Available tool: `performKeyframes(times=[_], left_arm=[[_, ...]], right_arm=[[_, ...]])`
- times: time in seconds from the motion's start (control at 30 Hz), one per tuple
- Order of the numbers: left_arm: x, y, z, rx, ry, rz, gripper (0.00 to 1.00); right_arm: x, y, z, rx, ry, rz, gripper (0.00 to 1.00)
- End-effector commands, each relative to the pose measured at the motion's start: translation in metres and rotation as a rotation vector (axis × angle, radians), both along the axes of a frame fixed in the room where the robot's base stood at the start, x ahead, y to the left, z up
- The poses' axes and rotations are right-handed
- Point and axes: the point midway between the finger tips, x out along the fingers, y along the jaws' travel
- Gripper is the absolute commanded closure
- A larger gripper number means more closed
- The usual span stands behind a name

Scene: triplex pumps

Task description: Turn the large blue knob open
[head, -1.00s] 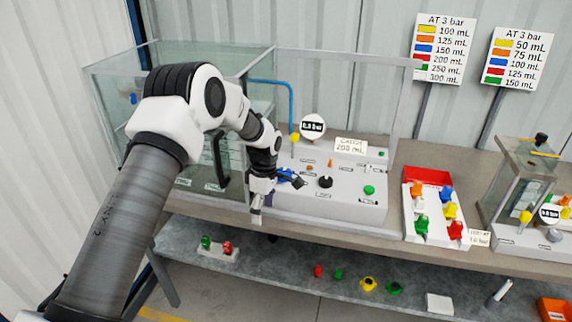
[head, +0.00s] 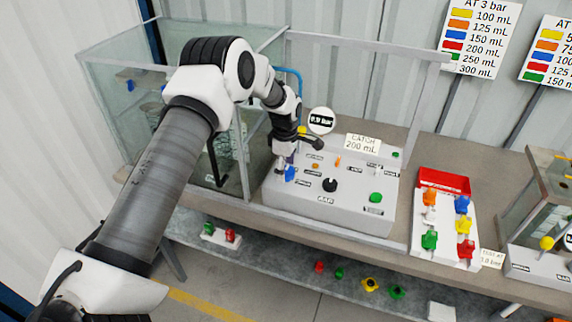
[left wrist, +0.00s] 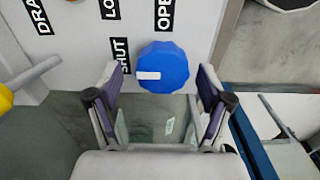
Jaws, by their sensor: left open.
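The large blue knob (head: 290,174) sits at the left end of the sloped white panel (head: 335,205). In the left wrist view the blue knob (left wrist: 168,65) is whole in sight, and its white mark points left, at the SHUT label (left wrist: 120,58). The OPEN label (left wrist: 164,14) is above it in that picture. My left gripper (left wrist: 158,90) is open, its fingers on either side of the knob in the picture, with gaps; I cannot tell how far off it is. In the head view the left gripper (head: 281,163) is just beside the knob, partly hidden by its own wrist.
A glass tank (head: 110,110) stands left of the panel. A round gauge (head: 321,121), a black knob (head: 330,185) and a green button (head: 376,197) are on the panel. A metal frame (head: 428,110) surrounds it. A white tray of coloured knobs (head: 446,260) lies to the right.

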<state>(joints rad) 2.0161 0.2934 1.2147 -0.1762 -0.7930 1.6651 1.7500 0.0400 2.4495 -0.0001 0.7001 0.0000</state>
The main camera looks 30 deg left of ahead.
Motion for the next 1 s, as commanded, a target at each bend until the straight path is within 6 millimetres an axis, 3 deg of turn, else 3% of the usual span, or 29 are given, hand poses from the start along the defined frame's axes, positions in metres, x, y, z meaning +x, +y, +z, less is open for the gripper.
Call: performKeyframes(times=[0.17,0.2,0.37,1.0], left_arm=[[0.0002,-0.0001,-0.0008,0.000,-0.001,0.000,0.20],[0.0002,-0.0001,-0.0008,0.000,-0.001,0.000,0.24],[-0.0002,0.0000,-0.0008,0.000,0.001,0.000,0.80],[-0.0023,-0.0007,-0.0043,-0.002,0.008,-0.052,0.80]], right_arm=[[-0.0001,0.0000,-0.0002,0.000,0.000,0.000,0.60],[-0.0002,0.0000,-0.0002,0.000,0.000,0.000,0.60],[-0.0005,0.0000,-0.0001,0.000,0.001,0.000,0.60],[-0.0002,0.0000,-0.0014,0.000,0.001,0.000,0.60]])
